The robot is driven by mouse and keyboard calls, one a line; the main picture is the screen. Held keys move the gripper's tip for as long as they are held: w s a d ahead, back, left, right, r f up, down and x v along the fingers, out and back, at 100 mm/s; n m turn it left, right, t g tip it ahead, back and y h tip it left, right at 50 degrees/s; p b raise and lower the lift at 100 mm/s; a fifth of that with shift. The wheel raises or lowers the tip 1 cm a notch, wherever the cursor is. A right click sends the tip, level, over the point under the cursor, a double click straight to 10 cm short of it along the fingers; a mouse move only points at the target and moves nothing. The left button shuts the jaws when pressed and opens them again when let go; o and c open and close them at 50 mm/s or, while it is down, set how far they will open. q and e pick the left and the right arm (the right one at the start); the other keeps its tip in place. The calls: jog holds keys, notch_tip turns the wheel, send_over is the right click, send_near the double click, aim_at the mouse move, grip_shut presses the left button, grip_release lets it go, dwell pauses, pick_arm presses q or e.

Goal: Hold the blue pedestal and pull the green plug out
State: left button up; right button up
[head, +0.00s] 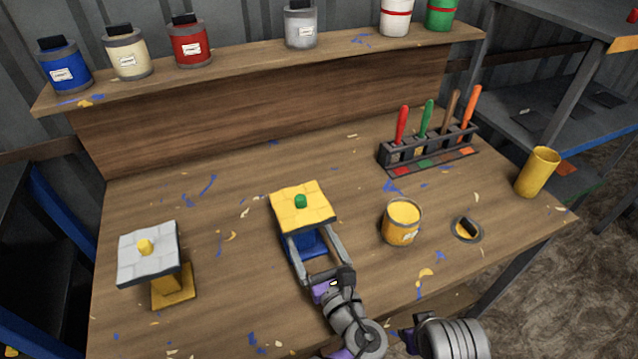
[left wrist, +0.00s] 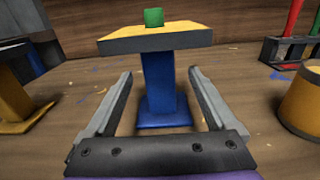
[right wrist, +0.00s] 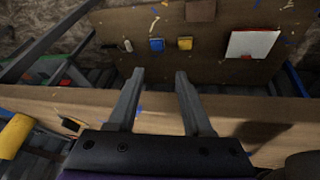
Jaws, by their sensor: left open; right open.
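The blue pedestal (head: 305,242) stands upright on the workbench and carries a square yellow top (head: 302,213). A green plug (head: 300,201) sticks up from the middle of that top. In the left wrist view the blue column (left wrist: 163,85) and the green plug (left wrist: 154,17) show straight ahead. My left gripper (head: 312,234) is open, its fingers on either side of the blue column below the yellow top, with gaps showing in the left wrist view. My right gripper (right wrist: 157,78) is open and empty, off the bench's front; only its arm shows in the head view.
A yellow pedestal with a grey top (head: 140,262) stands at left. A yellow paint can (head: 402,223), its lid (head: 466,229), a yellow cup (head: 537,172) and a tool rack (head: 410,152) are at right. A shelf (head: 250,66) with several cans runs along the back.

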aim_at(294, 204)
pick_arm(q)
jog(key=shift+s, duration=0.2)
jog(key=shift+w, duration=0.15)
pick_arm(e)
jog(key=w+d+r+n+g, duration=0.1)
jog(key=w+d+r+n, duration=0.15)
jog(key=w+r, duration=0.35)
jog(key=w+d+r+n, duration=0.1)
jog(key=w+r+n, duration=0.2)
jog(key=w+r, duration=0.25)
pick_arm(q)
jog(key=shift+a, duration=0.1)
jog(key=shift+w+a, duration=0.1)
jog(key=shift+w, duration=0.2)
jog(key=x, duration=1)
jog(key=shift+w, duration=0.1)
pick_arm(e)
jog(key=w+a+r+n+g+y, duration=0.2)
jog(key=w+a+r+n, duration=0.4)
jog(key=a, duration=0.3)
jog(key=w+a+r+n+g+y, duration=0.3)
jog(key=w+a+r+n, duration=0.3)
jog(key=a+r+n, duration=0.2)
jog(key=shift+a+r+n+g+y, duration=0.25)
jog(key=shift+a+n+y, duration=0.3)
jog(key=shift+a+y, duration=0.45)
jog(key=shift+a, duration=0.1)
pick_arm(q)
grip_shut()
